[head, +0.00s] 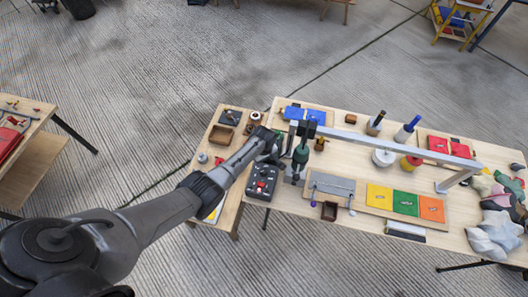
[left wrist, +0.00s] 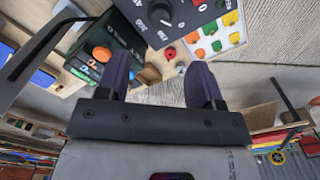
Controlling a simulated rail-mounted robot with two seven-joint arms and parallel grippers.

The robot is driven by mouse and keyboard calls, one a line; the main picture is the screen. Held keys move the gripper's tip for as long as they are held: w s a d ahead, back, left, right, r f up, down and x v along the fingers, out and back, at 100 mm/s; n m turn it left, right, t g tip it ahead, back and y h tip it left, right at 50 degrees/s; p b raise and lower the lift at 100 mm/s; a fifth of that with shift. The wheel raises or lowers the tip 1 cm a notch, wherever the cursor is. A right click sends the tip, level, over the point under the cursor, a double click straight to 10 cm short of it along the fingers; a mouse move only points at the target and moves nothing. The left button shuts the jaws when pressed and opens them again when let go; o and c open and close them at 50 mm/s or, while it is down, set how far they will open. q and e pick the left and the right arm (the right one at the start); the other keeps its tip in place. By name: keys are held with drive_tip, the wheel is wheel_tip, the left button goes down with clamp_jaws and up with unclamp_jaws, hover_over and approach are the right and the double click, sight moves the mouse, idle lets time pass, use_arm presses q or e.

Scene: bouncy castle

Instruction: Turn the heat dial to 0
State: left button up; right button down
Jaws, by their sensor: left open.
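My left gripper (head: 272,152) is open and empty above the back edge of a dark control box (head: 262,184); its two dark fingers (left wrist: 161,76) show apart in the left wrist view. Neither finger visibly touches a knob. My right gripper is not in view.
A grey metal rail (head: 390,150) spans the wooden table. Right of my gripper stands a dark green upright object (head: 301,152). A yellow, green and orange panel (head: 404,203) lies right of the control box. Grey floor is open beyond the table.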

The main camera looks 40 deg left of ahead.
use_arm(q)
drive_tip(key=shift+r, duration=1.45)
